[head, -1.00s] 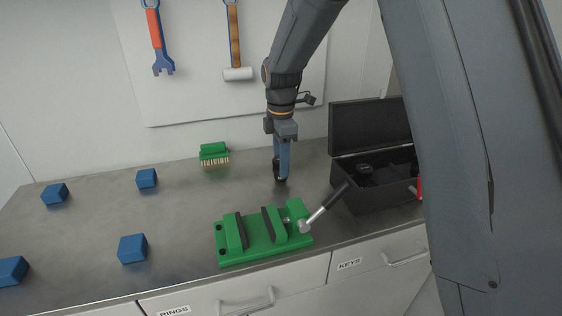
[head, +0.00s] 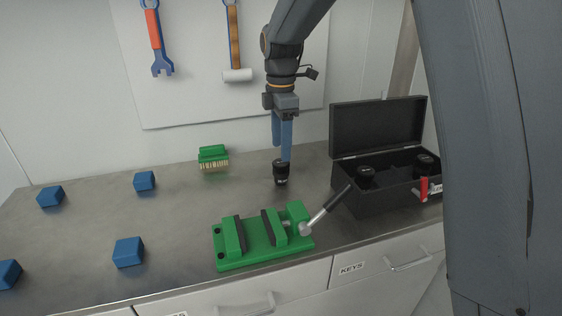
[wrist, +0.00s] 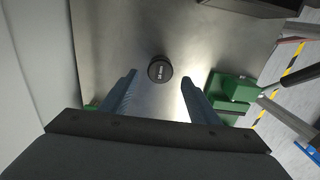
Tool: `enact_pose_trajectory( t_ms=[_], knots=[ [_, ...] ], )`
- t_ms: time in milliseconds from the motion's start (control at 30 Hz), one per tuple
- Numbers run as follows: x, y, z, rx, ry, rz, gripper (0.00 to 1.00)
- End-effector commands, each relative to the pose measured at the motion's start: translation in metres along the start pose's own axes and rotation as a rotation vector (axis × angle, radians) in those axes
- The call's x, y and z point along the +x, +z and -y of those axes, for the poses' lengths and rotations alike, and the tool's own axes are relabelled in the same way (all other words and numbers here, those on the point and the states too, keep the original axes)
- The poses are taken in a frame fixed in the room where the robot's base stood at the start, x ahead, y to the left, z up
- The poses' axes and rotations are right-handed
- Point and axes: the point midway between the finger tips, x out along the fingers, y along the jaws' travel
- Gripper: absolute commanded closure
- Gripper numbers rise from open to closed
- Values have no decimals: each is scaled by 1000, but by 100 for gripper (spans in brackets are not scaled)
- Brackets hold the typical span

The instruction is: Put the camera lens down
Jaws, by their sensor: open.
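The black camera lens (head: 281,173) stands upright on the metal worktop, to the right of the green brush. My gripper (head: 281,158) is open just above and behind it, fingers pointing down. In the wrist view the lens (wrist: 160,69) shows its round top with white lettering. It lies beyond the fingertips of my gripper (wrist: 158,78), between their lines, with a gap on both sides. Nothing is held.
A green vise (head: 262,238) with a dark-handled lever stands in front of the lens. An open black case (head: 385,198) at right holds more lenses. A green brush (head: 213,157) and several blue blocks (head: 128,252) stand left.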

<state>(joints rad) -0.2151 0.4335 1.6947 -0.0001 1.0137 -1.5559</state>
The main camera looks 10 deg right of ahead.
Motion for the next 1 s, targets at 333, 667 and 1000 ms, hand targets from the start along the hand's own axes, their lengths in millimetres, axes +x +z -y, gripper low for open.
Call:
enact_pose_trajectory(
  t_ms=[333, 667, 1000],
  knots=[
    [-48, 0, 0, 0, 1, 0, 44],
    [-52, 0, 0, 0, -1, 0, 44],
    [-89, -2, 10, 0, -1, 0, 44]
  ],
)
